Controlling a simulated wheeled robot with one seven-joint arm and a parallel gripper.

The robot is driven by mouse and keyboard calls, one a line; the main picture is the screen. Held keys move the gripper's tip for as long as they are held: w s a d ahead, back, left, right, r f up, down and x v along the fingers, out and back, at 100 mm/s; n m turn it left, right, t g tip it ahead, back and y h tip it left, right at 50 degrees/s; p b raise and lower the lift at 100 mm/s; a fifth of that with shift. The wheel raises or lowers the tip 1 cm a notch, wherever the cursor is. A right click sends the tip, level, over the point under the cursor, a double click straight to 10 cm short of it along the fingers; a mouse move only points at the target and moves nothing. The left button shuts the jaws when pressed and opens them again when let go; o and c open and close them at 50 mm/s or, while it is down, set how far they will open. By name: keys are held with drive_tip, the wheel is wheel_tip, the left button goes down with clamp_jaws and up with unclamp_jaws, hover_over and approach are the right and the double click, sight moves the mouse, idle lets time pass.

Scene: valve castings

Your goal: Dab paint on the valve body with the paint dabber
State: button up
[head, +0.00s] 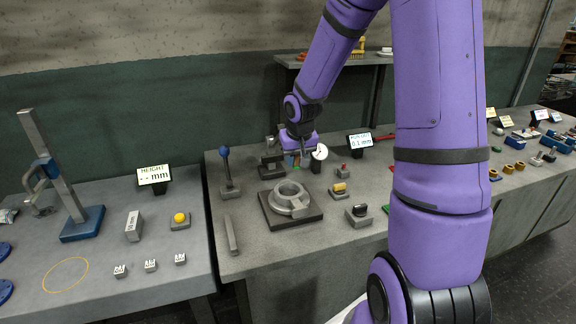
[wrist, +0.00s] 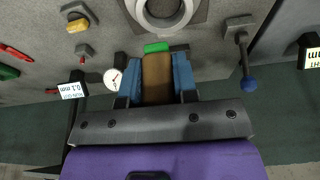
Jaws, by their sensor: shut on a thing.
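The valve body (head: 290,199) is a grey ring-shaped casting on a dark square plate (head: 277,219) on the middle bench. The wrist view shows part of its ring (wrist: 137,10) at the top edge. My gripper (head: 294,163) is behind the ring in the head view, above the bench. In the wrist view, my gripper's blue fingers (wrist: 156,70) are shut on a brown block with a green end, which appears to be the paint dabber (wrist: 157,76). The green end points toward the valve body and appears apart from it. In the head view the dabber is mostly hidden.
A round dial gauge (head: 320,152) stands close beside my gripper. A blue-knobbed lever (head: 226,170) stands left of the valve body. A yellow-topped block (head: 339,189) and a black-topped block (head: 359,213) sit at its right. A display (head: 360,141) stands behind.

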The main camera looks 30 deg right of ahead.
sight(295, 165)
drive_tip(key=shift+a+f, duration=0.2)
drive_tip(key=shift+f, duration=2.25)
